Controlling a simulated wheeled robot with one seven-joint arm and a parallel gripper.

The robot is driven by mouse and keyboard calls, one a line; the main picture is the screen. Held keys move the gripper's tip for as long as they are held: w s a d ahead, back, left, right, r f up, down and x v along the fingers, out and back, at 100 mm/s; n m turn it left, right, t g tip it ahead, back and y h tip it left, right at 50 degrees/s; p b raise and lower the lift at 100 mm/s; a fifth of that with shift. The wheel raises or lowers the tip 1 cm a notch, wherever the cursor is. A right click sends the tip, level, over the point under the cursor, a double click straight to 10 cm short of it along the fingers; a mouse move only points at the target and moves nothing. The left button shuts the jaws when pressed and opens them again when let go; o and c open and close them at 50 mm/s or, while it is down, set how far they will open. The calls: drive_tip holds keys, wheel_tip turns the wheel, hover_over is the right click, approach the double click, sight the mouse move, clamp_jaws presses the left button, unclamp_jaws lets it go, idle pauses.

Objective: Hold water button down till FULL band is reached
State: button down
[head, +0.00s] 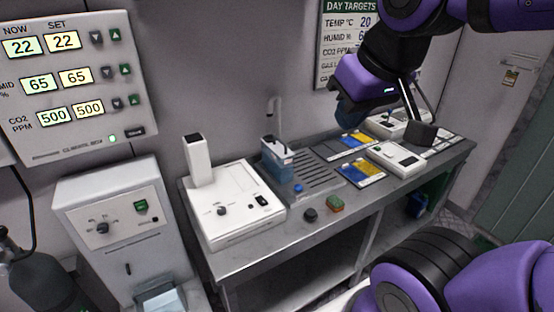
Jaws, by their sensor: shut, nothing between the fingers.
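A blue button (298,188) sits on the bench at the front edge of a ribbed drain tray (318,183); I take it for the water button. A bluish container (277,165) with a dark top stands on the tray's left part, below a thin grey tap (273,112). Its water level and any FULL band are too small to make out. My gripper (422,132) is shut and empty, held above the bench's right part, well right of the button and apart from it.
A white device (235,215) with a knob and column stands left on the bench (240,262). Blue-yellow cards (362,173) and a white meter (394,158) lie right.

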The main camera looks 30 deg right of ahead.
drive_tip(key=shift+w, duration=0.1)
drive_tip(key=n+t+y, duration=0.2)
drive_tip(key=n+t, duration=0.2)
drive_tip(key=n, duration=0.8)
hover_over(298, 186)
wheel_tip(298, 186, down, 32)
drive_tip(key=shift+f, duration=0.2)
drive_tip(key=shift+f, duration=0.1)
drive_tip(key=shift+f, duration=4.3)
drive_tip(key=shift+a+f, duration=0.1)
drive_tip(key=shift+f, duration=0.1)
